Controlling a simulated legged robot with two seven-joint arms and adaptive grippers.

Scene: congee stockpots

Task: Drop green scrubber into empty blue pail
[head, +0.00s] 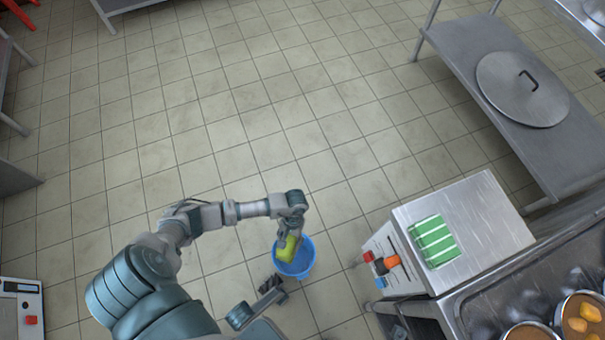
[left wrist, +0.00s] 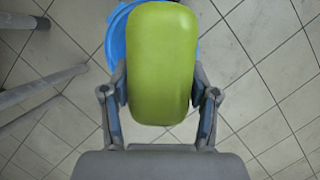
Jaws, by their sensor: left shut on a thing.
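My left gripper (head: 291,231) is shut on the green scrubber (head: 287,248). In the left wrist view the fingers (left wrist: 161,95) press on both sides of the scrubber (left wrist: 162,60). The blue pail (head: 302,265) stands on the tiled floor. In the head view the scrubber overlaps the pail's upper left part; its exact height over the rim is hard to tell. Part of the pail's rim (left wrist: 117,22) shows behind the scrubber in the left wrist view. The pail's visible inside is plain blue.
A steel cabinet (head: 480,220) with a green-striped cloth (head: 434,241) on top stands right of the pail. Behind it is a steel table (head: 468,50) with a large round lid (head: 522,90). Pots of food (head: 583,318) sit at the lower right. The floor (head: 250,110) beyond the pail is clear.

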